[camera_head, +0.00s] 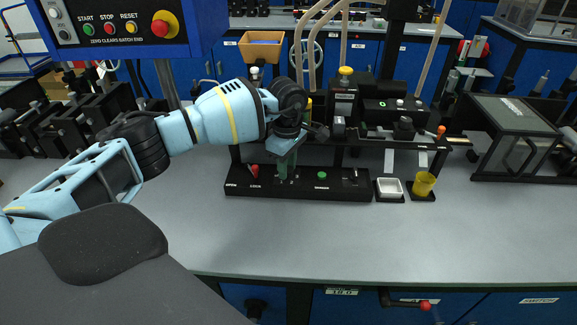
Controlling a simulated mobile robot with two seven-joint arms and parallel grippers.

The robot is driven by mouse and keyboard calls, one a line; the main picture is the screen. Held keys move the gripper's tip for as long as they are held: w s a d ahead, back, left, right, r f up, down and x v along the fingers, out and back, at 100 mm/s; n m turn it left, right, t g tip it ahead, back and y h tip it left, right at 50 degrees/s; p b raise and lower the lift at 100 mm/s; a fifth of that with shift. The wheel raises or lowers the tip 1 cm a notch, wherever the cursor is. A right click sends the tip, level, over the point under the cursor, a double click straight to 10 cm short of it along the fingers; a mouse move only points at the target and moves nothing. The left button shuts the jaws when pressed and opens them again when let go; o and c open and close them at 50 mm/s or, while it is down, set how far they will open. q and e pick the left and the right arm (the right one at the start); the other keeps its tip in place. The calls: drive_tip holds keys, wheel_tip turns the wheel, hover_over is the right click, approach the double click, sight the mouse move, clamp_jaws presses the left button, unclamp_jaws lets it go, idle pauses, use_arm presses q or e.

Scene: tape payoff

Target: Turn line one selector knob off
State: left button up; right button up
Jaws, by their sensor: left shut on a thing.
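My left gripper (284,168) reaches down onto the black control strip (245,188) on the grey bench. It is shut on a small control there, between the red lever and the green button. The fingers hide nearly all of that control, which I take to be the selector knob. Its label and the angle it is turned to cannot be read. The red lever (254,171) stands by the OPEN and LOCK marks, left of the gripper. The green button (322,175) and a small metal switch (353,175) are to its right. My right gripper is not in view.
A black machine (383,112) with a yellow-topped part stands behind the strip. A white tray (390,188) and a yellow cup (424,184) are to the right. A blue button box (115,28) hangs upper left. The bench front is clear.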

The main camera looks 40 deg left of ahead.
use_arm(q)
drive_tip(key=shift+m+b, duration=0.3)
drive_tip(key=shift+m, duration=1.3)
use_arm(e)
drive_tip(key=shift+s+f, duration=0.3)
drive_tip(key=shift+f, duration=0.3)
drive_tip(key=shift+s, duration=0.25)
use_arm(q)
drive_tip(key=o, duration=1)
drive_tip(key=shift+c, duration=0.2)
wheel_tip(320, 180, up, 7)
drive_tip(key=shift+r, duration=0.45)
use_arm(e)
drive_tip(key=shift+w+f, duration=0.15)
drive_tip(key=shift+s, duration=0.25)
